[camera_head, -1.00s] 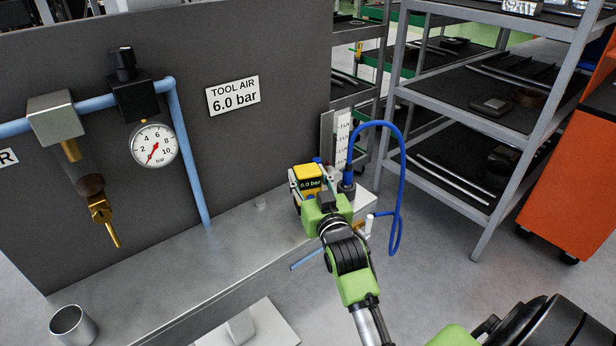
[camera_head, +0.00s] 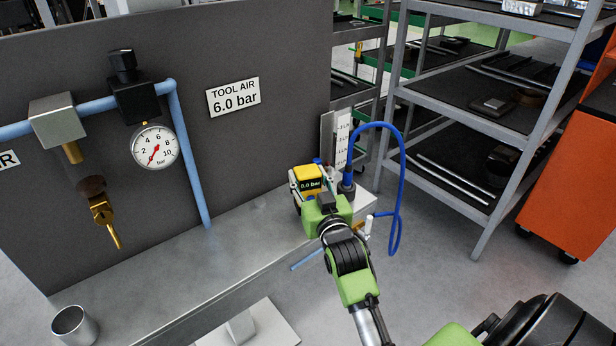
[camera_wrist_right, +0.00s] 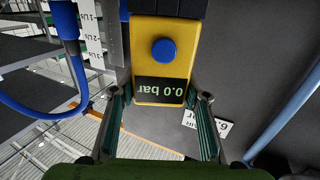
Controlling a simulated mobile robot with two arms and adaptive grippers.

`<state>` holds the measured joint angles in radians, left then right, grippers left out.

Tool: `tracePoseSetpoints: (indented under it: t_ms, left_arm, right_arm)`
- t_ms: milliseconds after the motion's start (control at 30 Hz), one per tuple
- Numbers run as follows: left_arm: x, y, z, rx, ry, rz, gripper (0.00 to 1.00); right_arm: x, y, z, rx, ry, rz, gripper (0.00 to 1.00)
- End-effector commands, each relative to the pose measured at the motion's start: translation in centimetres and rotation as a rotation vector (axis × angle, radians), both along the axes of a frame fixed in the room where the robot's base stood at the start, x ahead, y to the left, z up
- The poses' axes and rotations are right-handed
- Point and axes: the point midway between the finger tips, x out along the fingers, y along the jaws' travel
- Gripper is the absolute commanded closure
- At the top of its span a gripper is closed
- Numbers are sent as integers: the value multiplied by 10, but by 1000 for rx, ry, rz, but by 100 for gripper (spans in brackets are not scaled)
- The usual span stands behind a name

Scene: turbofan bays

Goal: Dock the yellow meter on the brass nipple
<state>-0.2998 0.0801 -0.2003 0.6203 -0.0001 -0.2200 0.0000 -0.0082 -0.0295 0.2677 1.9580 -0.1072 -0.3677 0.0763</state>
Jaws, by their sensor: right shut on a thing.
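The yellow meter (camera_head: 307,173) is a small boxy device with a dark display, at the right end of the metal bench in the head view. In the right wrist view the meter (camera_wrist_right: 165,60) shows a blue button and an upside-down "0.0 bar" display. My right gripper (camera_head: 313,192) is shut on the meter, with one finger on each side of it. A small brass-coloured piece (camera_head: 359,226) shows just right of the gripper; I cannot tell whether it is the nipple. The meter's far end and any contact there are hidden. My left gripper is not in view.
A blue hose (camera_head: 402,190) loops right of the meter beside a white scale strip (camera_head: 343,140). A grey panel (camera_head: 270,60) with a round gauge (camera_head: 154,147) stands behind the bench (camera_head: 190,265). A metal cup (camera_head: 74,325) is at left. Shelving (camera_head: 470,125) stands at right.

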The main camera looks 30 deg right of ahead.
Motion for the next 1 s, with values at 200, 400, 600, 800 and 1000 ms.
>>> tracePoseSetpoints:
  t_ms: [200,400,600,800,1000]
  left_arm:
    - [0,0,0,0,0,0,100]
    - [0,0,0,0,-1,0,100]
    - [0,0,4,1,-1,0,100]
    - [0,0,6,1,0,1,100]
    - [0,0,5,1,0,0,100]
  right_arm:
    - [0,0,1,-1,-2,0,87]
    - [0,0,1,-1,-2,0,87]
    - [0,0,2,0,-1,0,87]
    - [0,0,1,0,-1,0,87]
    - [0,0,1,-1,-2,0,87]
